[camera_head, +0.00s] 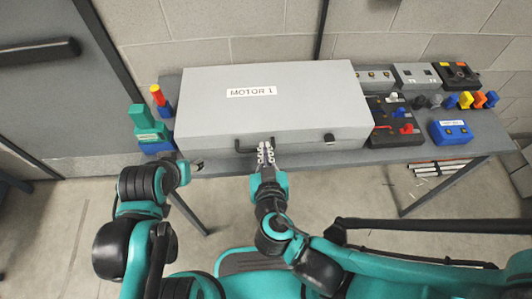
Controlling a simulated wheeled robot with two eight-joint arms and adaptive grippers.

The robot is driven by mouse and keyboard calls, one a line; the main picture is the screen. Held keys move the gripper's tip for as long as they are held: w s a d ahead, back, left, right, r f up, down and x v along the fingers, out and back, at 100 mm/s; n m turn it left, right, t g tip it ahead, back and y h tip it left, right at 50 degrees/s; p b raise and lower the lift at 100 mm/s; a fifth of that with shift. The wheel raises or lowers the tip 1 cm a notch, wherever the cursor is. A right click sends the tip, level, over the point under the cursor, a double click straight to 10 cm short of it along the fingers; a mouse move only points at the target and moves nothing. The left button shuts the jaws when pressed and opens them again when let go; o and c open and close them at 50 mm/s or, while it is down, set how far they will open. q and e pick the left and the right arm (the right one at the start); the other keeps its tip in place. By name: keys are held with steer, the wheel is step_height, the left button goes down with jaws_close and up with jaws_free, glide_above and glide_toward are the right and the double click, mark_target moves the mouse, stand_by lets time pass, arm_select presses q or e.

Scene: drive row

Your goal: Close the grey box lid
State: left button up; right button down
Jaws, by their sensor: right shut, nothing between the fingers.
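The grey box (300,100) lies on the table with a white "MOTOR 1" label (251,91) on its upper face. Its lid looks down flat, with no open interior in view; I cannot tell whether a thin gap is left at the front edge. A black handle (241,146) and a dark latch (329,138) are on the front. My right gripper (265,148) is shut and empty at the front edge, just right of the handle's middle. My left gripper (196,166) is near the box's front left corner, its fingers too small to read.
The grey table (440,150) holds a teal and blue device (148,128) and a red-topped post (158,98) left of the box. Black and grey switch units (392,120), a blue box (450,133) and coloured plugs (478,99) crowd the right. A block wall stands behind.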

arm_select(q)
steer(key=shift+a+f, duration=0.1)
steer(key=shift+f, duration=0.25)
arm_select(e)
steer(key=shift+s+d+f+g, duration=0.15)
steer(key=shift+s+f, duration=0.1)
steer(key=shift+f, duration=0.25)
steer(key=shift+s+f+g, duration=0.15)
steer(key=shift+s+f, duration=0.05)
steer(key=shift+f, duration=0.3)
steer(key=shift+r, duration=0.1)
step_height(320, 180, up, 12)
arm_select(q)
steer(key=shift+w, duration=0.15)
arm_select(e)
steer(key=s+d+f+g, duration=0.1)
steer(key=d+f+g, duration=0.5)
steer(key=d+f, duration=0.5)
steer(key=d, duration=0.3)
steer(key=shift+d+f, duration=0.15)
steer(key=shift+d, duration=0.05)
steer(key=shift+s+d+g, duration=0.1)
steer(key=shift+g, duration=0.2)
